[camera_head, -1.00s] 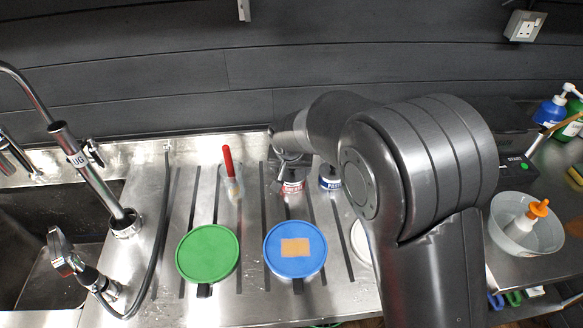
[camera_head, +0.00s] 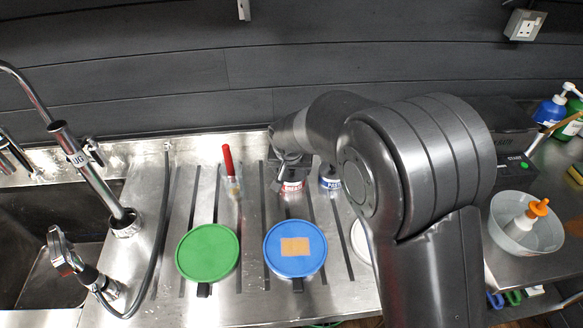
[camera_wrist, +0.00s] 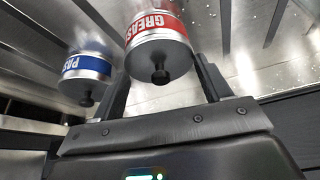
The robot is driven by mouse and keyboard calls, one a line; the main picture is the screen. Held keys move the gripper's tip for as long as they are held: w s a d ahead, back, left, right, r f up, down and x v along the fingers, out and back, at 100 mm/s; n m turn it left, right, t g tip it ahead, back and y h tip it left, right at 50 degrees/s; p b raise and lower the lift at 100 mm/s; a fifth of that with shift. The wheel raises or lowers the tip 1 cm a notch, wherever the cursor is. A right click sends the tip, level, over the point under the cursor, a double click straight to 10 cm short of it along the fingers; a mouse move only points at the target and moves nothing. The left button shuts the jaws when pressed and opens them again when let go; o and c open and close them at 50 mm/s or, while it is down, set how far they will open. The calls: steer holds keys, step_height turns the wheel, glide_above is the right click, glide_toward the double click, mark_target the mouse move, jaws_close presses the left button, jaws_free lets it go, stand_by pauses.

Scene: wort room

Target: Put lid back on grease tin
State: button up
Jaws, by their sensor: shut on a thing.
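The grease tin (camera_head: 293,187), with a red label, stands at the back of the steel drainer under my gripper. The wrist view shows its label (camera_wrist: 152,22) and, at its top, a silver lid (camera_wrist: 157,54) with a black knob. My gripper (camera_wrist: 161,66) has one finger on each side of the lid and is shut on it. The lid looks in line with the tin; I cannot tell whether it is fully seated. In the head view my gripper (camera_head: 290,165) is mostly hidden by my wrist.
A blue-labelled paste tin (camera_wrist: 85,68) with its own knobbed lid stands close beside the grease tin. A red-handled brush in a clear holder (camera_head: 229,182) stands left. A grey bowl (camera_head: 524,236) is far right.

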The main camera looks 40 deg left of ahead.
steer(key=o, duration=1.1)
steer(key=shift+r, duration=3.5)
jaws_close()
steer(key=shift+f, duration=0.15)
